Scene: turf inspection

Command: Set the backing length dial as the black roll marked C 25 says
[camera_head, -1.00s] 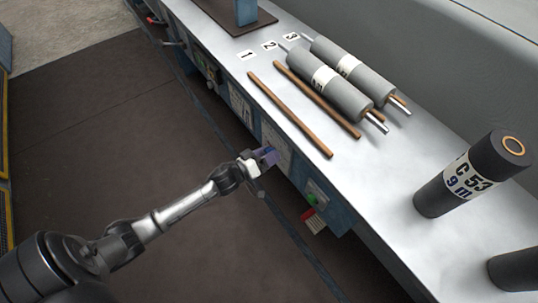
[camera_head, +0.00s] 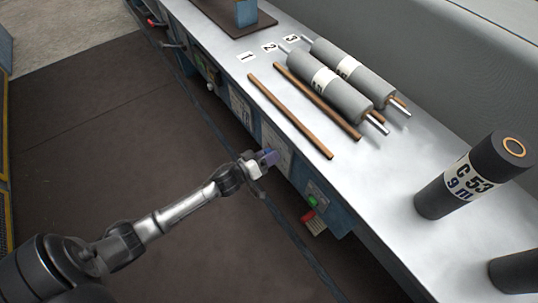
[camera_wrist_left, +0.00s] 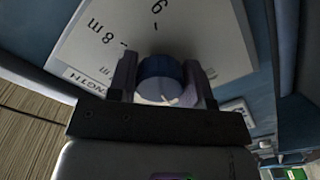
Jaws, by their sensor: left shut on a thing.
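The backing length dial is a round blue knob (camera_wrist_left: 160,80) on a pale plate (camera_wrist_left: 105,45) in the left wrist view. The plate shows "8 m", a "9" or "6" and part of the word "LENGTH". My left gripper (camera_wrist_left: 163,82) is shut on the knob, a finger on each side. In the head view my left gripper (camera_head: 262,162) is at the bench's front panel. My right gripper is not in view.
A green button (camera_head: 312,201) and a red part (camera_head: 308,216) sit lower on the front panel. The floor before the bench is clear.

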